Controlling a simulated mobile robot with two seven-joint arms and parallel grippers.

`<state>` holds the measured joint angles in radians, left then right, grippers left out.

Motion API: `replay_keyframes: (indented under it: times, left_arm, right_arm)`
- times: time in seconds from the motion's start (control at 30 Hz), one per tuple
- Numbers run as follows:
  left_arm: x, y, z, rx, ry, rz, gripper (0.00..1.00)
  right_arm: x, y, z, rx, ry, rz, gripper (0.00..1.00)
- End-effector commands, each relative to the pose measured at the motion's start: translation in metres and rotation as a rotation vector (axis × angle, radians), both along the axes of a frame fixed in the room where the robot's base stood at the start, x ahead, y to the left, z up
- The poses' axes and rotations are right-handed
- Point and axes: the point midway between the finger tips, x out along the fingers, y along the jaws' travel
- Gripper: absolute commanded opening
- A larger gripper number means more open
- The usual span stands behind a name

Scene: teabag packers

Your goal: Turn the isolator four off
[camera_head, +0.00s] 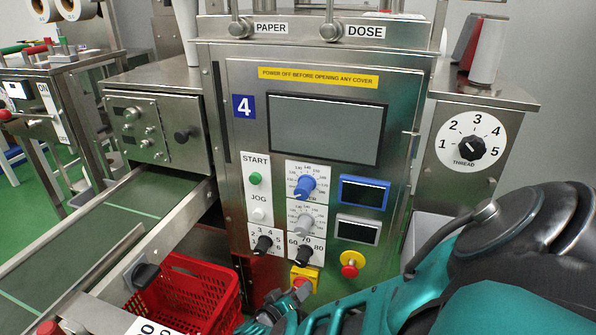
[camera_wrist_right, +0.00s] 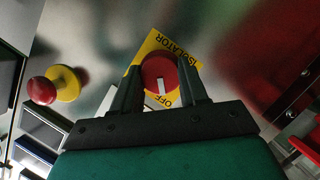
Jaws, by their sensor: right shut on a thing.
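The machine's front panel bears a blue sign with the number 4 (camera_head: 244,106). Low on it is the isolator, a red rotary knob on a yellow plate (camera_head: 311,274). In the right wrist view, the yellow plate (camera_wrist_right: 187,67) reads ISOLATOR and OFF, and the red knob (camera_wrist_right: 158,68) has a white pointer mark directed toward the word OFF. My right gripper (camera_wrist_right: 160,76) has one finger on each side of the knob and is shut on it. In the head view, my right arm reaches in from the lower right and partly covers the isolator. My left gripper is not in view.
A red emergency button on a yellow base (camera_head: 351,263) sits right of the isolator. Dials, START and JOG buttons and small displays (camera_head: 363,193) are above. A red basket (camera_head: 190,300) stands on the floor at left, beside the green conveyor (camera_head: 130,212).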

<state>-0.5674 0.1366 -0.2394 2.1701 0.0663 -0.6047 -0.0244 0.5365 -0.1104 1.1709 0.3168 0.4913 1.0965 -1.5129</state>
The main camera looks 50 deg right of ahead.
Motion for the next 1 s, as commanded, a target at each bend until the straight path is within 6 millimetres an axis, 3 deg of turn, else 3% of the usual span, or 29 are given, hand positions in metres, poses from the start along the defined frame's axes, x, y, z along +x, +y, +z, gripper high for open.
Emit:
replay_keyframes:
  times: [0.57,0.6,0.83,1.0]
  left_arm:
    - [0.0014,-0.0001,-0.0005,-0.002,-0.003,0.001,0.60]
    - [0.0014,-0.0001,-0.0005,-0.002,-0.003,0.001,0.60]
    - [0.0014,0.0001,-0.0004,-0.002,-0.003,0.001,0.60]
    - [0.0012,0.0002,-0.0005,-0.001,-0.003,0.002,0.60]
  right_arm:
    - [-0.0002,-0.0005,-0.0001,-0.014,0.033,0.001,0.13]
    - [-0.0002,-0.0005,-0.0001,-0.014,0.033,0.001,0.46]
    - [-0.0002,-0.0004,-0.0001,-0.014,0.032,0.001,0.68]
    - [-0.0002,-0.0003,-0.0001,-0.014,0.031,0.001,0.69]
